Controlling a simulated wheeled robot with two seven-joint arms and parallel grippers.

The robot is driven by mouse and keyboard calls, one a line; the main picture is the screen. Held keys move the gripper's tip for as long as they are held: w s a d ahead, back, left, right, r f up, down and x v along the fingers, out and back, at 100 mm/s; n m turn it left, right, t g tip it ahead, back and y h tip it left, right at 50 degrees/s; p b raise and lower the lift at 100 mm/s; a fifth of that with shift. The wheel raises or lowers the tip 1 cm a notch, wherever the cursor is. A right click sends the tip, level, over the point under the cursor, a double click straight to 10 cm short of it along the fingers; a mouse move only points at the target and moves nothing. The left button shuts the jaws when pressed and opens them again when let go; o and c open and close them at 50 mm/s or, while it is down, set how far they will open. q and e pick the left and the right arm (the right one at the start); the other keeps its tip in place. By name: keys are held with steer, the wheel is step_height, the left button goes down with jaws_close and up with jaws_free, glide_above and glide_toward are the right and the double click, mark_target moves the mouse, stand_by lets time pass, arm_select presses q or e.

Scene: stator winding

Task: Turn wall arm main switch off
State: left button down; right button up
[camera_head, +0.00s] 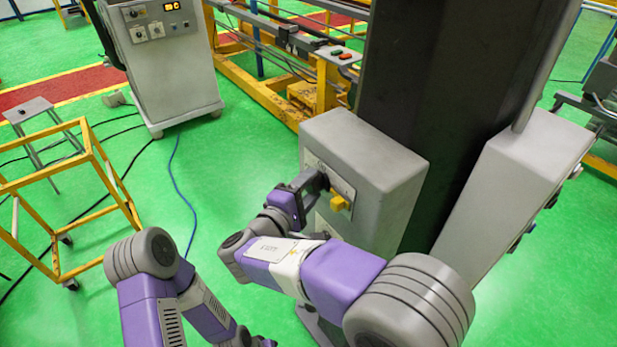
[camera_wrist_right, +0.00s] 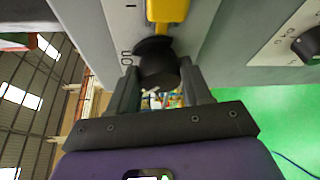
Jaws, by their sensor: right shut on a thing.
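The grey wall box (camera_head: 375,165) stands against a dark column and carries a light switch panel on its left-facing side. A yellow switch part (camera_head: 341,203) sticks out of the panel and shows at the top of the right wrist view (camera_wrist_right: 167,10). Beside it is a round black knob (camera_wrist_right: 157,68), with the printed word "ON" next to it and an "I" mark above. My right gripper (camera_head: 313,183) is at the panel, its two fingers (camera_wrist_right: 158,90) shut around the black knob. The knob is mostly hidden in the head view. My left arm is at the bottom left; its gripper is out of frame.
A second grey box (camera_head: 515,195) with side knobs stands right of the dark column (camera_head: 430,90). A grey cabinet (camera_head: 165,75) stands at the back left. A yellow frame cart (camera_head: 60,200) is at the left. Green floor with cables lies open between them.

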steer(key=shift+w+a+r+n+g+p, duration=0.15)
steer(key=shift+n+g+p, duration=0.7)
steer(key=shift+n+p, duration=1.1)
steer(key=shift+s+d+r+n+g+p, duration=0.1)
steer(key=shift+n+g+p, duration=0.85)
steer(key=shift+p, duration=1.9)
steer(key=o, duration=1.1)
steer(key=shift+c, duration=0.2)
steer(key=v, duration=0.7)
steer(key=shift+s+a+b, duration=0.2)
steer(key=shift+a+b, duration=0.05)
steer(key=shift+b, duration=0.1)
steer(key=shift+f, duration=0.15)
